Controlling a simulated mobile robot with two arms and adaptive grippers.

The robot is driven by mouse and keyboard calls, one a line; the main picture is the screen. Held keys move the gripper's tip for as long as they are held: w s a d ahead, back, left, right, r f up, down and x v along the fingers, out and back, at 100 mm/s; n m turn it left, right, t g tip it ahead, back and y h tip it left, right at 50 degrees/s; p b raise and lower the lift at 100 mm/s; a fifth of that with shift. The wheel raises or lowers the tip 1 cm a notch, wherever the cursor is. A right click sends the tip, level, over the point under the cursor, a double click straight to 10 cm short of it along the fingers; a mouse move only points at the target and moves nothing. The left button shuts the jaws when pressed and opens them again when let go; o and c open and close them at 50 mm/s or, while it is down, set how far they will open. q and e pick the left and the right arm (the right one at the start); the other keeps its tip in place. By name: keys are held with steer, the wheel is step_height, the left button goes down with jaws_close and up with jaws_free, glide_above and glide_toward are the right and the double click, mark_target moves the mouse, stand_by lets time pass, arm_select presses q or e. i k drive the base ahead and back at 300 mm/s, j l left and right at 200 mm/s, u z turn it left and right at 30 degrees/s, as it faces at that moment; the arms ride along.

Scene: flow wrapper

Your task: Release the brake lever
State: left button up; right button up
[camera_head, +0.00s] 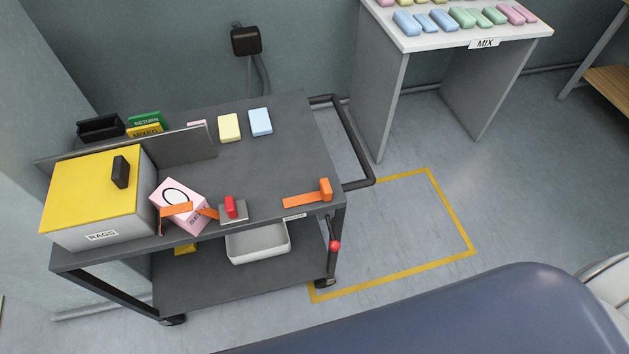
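A dark cart (255,165) stands at the left of the head view. At its right front leg is a thin lever with a red knob (334,245), which looks like the brake lever. The lever hangs roughly upright below the top shelf; its far details are too small to tell. A small label (294,217) sits on the shelf's front edge above it, too small to read. Neither of my grippers is in view.
Yellow-outlined floor (395,235) to the right is clear. A white table (470,38) stands behind.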

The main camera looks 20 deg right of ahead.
mark_target(335, 245)
steer(key=k+l, duration=0.2)
steer(key=k, duration=0.2)
steer(key=k+l, duration=0.15)
steer(key=k, duration=0.25)
steer(key=z, duration=0.05)
